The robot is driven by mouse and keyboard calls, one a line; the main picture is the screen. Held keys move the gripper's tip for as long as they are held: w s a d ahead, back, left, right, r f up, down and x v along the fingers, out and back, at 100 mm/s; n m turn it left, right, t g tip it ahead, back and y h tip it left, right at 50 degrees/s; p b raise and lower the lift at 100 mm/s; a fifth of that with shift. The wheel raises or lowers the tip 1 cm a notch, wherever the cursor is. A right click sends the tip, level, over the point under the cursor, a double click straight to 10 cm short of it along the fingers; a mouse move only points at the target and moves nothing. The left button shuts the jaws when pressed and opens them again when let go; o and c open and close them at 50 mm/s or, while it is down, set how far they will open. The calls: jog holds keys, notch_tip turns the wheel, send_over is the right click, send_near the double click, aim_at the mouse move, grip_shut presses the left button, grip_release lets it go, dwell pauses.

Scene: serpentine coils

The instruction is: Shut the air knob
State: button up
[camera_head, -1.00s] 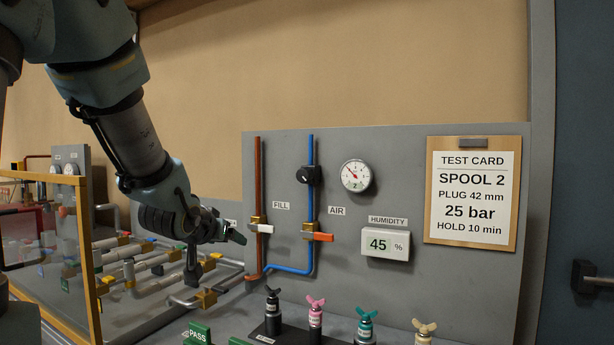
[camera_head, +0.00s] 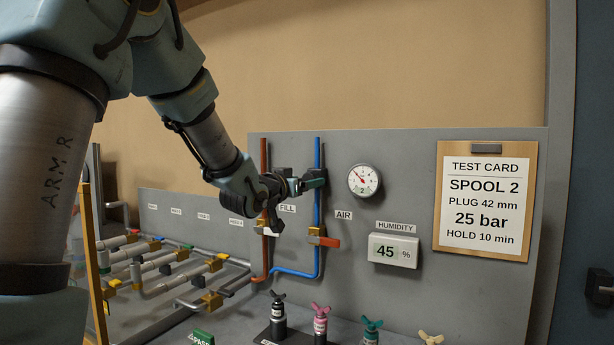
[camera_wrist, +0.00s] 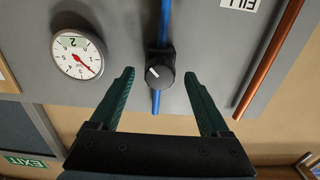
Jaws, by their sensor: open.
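The air knob (camera_wrist: 160,74) is a round black knob with a white pointer mark, set on the blue pipe (camera_wrist: 165,22) in the wrist view. The mark points up and left there. My gripper (camera_head: 318,178) is at the blue pipe in the head view and largely hides the knob. In the wrist view its two green fingers are spread, one on each side of the knob, with gaps at both sides. Nothing is held. The AIR label (camera_head: 343,215) is right of the blue pipe.
A gauge (camera_head: 363,180) is close to the right of my gripper. An orange lever (camera_head: 325,242) sits lower on the blue pipe. The brown pipe (camera_head: 264,190) stands left. The humidity display (camera_head: 393,250) and small winged fittings (camera_head: 320,322) are below right.

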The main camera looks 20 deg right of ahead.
jog(key=shift+x, duration=0.8)
jog(key=shift+c, duration=0.2)
grip_shut()
